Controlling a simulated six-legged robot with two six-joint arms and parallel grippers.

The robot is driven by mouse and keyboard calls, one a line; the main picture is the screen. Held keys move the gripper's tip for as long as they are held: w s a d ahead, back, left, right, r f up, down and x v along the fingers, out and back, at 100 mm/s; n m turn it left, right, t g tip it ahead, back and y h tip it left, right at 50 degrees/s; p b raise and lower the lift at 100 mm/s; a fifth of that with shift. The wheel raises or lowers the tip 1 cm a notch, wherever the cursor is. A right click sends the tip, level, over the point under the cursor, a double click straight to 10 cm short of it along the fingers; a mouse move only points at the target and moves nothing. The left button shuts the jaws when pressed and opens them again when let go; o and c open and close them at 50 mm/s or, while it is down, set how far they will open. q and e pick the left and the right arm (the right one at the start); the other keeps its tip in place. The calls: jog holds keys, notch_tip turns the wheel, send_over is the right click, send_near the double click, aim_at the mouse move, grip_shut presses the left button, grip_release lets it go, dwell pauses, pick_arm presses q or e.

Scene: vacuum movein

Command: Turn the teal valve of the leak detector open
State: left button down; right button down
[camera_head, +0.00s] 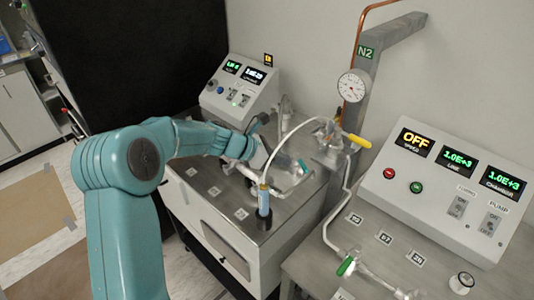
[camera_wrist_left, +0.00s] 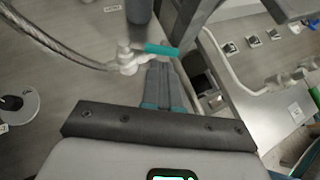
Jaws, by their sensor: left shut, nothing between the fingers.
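The teal valve handle (camera_head: 303,166) shows in the head view on the pipework above the leak detector's (camera_head: 225,215) top. In the left wrist view the teal handle (camera_wrist_left: 161,49) extends right from a white valve body (camera_wrist_left: 126,60). My left gripper (camera_head: 268,158) comes in from the left in the head view, close to the valve. In the left wrist view the fingers (camera_wrist_left: 161,70) are shut and empty, with their tips just short of the handle. I cannot tell whether they touch it. My right gripper is not in view.
A console with two displays (camera_head: 241,82) stands behind the arm. A white hose (camera_head: 278,143) arches down to a blue-topped cylinder (camera_head: 263,200). Yellow (camera_head: 357,140) and green (camera_head: 345,266) handles sit to the right, near a control panel (camera_head: 450,190) and a gauge (camera_head: 352,86).

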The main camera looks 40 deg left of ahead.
aim_at(304, 166)
pick_arm(q)
jog(key=x, duration=0.4)
jog(key=shift+d, duration=0.2)
jog(key=shift+w+a+f, duration=0.1)
jog(key=shift+w+d+p, duration=0.2)
jog(key=shift+d+p, duration=0.15)
jog(key=shift+d, duration=0.2)
dwell(0.4)
jog(key=shift+d, duration=0.15)
jog(key=shift+w+d+p, duration=0.3)
jog(key=shift+w+d, duration=0.4)
jog(key=shift+w, duration=0.05)
jog(key=shift+a, duration=0.1)
